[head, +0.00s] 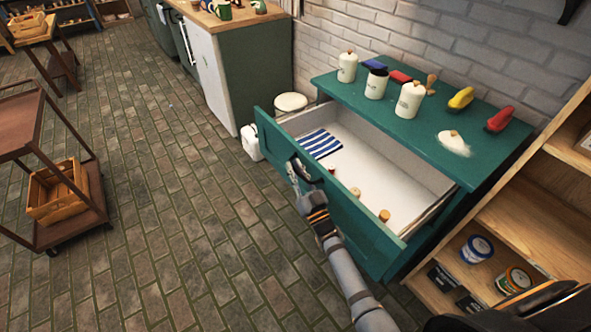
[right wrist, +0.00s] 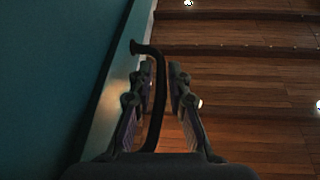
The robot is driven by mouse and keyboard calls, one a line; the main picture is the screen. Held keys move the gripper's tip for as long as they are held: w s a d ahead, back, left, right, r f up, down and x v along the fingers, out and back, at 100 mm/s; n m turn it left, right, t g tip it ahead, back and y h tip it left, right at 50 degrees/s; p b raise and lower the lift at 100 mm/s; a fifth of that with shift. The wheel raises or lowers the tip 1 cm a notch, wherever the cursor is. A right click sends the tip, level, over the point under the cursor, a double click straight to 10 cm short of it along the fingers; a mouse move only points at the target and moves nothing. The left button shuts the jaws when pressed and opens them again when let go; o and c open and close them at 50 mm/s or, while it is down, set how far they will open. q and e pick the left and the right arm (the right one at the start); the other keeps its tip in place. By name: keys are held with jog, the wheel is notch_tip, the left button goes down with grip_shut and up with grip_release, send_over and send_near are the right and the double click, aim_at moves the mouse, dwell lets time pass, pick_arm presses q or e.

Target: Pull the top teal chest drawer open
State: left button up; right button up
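The teal chest (head: 505,146) stands against the brick wall with its top drawer (head: 340,207) pulled far out. The drawer's pale inside shows a blue-and-white striped cloth (head: 320,144) and a few small items. My right gripper (head: 305,178) is at the dark handle on the drawer front. In the right wrist view the curved handle (right wrist: 158,88) stands between the two fingers (right wrist: 161,85), nearer the left finger. A narrow gap shows between the handle and the right finger, so the fingers look open around it. My left gripper is not in view.
White canisters (head: 376,84) and red and yellow items (head: 460,98) stand on the chest top. A wooden shelf (head: 540,215) is close on the right. A brown cart (head: 68,235) with a wooden crate stands at left. The brick floor (head: 190,220) between is clear.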

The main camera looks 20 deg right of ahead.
jog(key=shift+o, duration=1.2)
jog(key=shift+s+f, duration=0.1)
jog(key=v, duration=1.1)
jog(key=shift+s+f, duration=0.15)
jog(key=shift+s, duration=0.15)
jog(key=shift+d, duration=0.1)
